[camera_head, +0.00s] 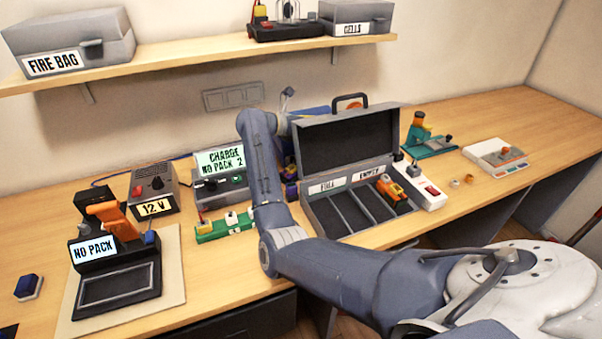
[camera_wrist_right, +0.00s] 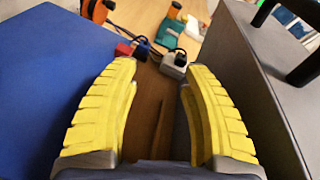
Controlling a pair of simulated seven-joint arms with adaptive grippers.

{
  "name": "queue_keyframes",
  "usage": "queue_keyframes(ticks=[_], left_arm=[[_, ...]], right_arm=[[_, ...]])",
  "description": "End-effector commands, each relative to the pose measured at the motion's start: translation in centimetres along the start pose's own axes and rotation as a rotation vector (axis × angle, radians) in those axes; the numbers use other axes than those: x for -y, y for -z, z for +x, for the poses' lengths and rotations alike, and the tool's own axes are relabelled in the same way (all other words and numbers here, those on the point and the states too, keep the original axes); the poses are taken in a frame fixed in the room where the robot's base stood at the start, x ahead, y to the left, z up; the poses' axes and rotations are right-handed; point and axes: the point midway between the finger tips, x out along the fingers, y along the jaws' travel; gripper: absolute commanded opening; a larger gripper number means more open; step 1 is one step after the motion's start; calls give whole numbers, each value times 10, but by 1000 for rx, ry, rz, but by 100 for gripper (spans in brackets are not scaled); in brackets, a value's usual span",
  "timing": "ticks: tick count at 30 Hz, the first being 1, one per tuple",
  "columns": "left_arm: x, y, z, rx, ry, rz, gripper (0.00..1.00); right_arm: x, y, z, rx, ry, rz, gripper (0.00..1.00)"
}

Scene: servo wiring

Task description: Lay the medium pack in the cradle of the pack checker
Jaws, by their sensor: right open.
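The pack checker (camera_head: 92,255) stands at the left of the bench in the head view, and its screen reads NO PACK. Its cradle (camera_head: 118,287) is empty. I cannot tell which thing is the medium pack. Small dark blue blocks (camera_head: 291,190) show partly between my right arm and the open case. My right gripper (camera_wrist_right: 160,67) is open with nothing between its yellow fingers. In the right wrist view it is beside the grey case lid (camera_wrist_right: 255,85); in the head view its fingers are hidden behind the arm and lid. My left gripper is not in view.
The open case (camera_head: 343,208) has several compartments, one holding an orange item (camera_head: 391,190). The charger (camera_head: 220,180) reads NO PACK 2. A large blue surface (camera_wrist_right: 45,85) fills the wrist view's left. A shelf (camera_head: 200,58) hangs above.

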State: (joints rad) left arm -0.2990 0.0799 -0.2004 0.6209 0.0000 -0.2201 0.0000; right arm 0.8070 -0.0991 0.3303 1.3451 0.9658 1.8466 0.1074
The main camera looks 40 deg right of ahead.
Motion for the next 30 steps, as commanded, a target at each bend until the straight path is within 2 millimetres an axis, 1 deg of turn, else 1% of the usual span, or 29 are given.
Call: queue_keyframes(ticks=[1, 3, 5, 6, 9, 12, 15, 18, 22, 30], left_arm=[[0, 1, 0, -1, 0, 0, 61], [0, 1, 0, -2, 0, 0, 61], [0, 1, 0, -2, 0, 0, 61], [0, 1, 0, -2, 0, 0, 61], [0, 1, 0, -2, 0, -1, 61], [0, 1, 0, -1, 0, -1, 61], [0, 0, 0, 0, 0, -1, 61], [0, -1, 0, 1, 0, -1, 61], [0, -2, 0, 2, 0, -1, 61], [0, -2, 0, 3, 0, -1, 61]], right_arm=[[-7, 23, -1, -122, -38, 3, 47], [-16, 51, -8, -280, -94, 9, 47], [-23, 71, -19, -402, -144, 19, 47], [-27, 80, -27, -474, -178, 26, 47], [-36, 97, -50, -623, -256, 45, 47], [-42, 105, -71, -730, -320, 63, 47], [-46, 109, -86, -799, -364, 74, 47], [-49, 112, -93, -837, -390, 80, 47], [-53, 119, -92, -853, -401, 82, 47], [-61, 134, -79, -851, -399, 81, 47]])
